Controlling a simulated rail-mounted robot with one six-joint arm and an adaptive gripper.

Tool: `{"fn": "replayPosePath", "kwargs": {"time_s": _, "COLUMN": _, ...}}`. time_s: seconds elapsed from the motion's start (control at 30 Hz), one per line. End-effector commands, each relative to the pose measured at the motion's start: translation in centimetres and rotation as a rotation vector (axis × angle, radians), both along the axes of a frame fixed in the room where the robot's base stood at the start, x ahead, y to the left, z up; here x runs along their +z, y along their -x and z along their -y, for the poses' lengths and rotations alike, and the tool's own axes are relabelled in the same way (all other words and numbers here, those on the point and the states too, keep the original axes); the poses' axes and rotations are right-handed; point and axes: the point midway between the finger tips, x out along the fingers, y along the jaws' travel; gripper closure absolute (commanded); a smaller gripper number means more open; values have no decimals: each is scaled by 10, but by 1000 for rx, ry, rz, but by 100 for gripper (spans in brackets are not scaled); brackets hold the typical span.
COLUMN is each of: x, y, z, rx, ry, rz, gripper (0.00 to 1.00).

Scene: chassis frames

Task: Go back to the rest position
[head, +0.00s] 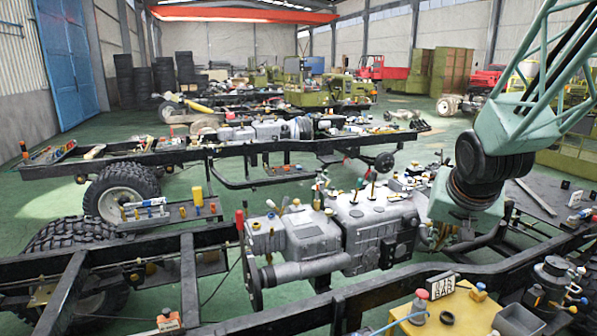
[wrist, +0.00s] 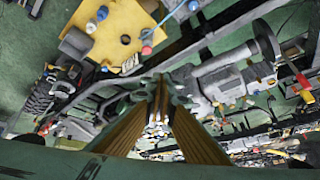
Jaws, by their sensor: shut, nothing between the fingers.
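My gripper (wrist: 158,84) shows in the wrist view with its two brass-coloured fingers drawn together and nothing between them. In the head view my gripper (head: 433,238) hangs low at the end of my pale green arm, just right of the grey engine (head: 375,228). Its fingertips are small and partly lost against the dark frame parts there, so I cannot tell whether it touches anything. The engine also shows in the wrist view (wrist: 222,82), to the right of the fingers.
The black chassis frame (head: 345,300) runs across the foreground. A yellow board (head: 465,312) with small bottles lies at front right; the wrist view shows this board (wrist: 112,45) at upper left. Another chassis (head: 240,150) stands behind. Green floor (head: 40,200) is open at left.

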Motion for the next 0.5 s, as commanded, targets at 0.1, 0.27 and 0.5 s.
{"fn": "replayPosePath", "kwargs": {"time_s": 0.1, "x": 13, "y": 18, "z": -9, "rx": 17, "ry": 9, "rz": -12, "gripper": 100}}
{"fn": "replayPosePath", "kwargs": {"time_s": 0.27, "x": 27, "y": 44, "z": -20, "rx": 43, "ry": 21, "rz": -34, "gripper": 100}}
{"fn": "replayPosePath", "kwargs": {"time_s": 0.5, "x": 45, "y": 84, "z": -37, "rx": 82, "ry": 36, "rz": -66, "gripper": 100}}
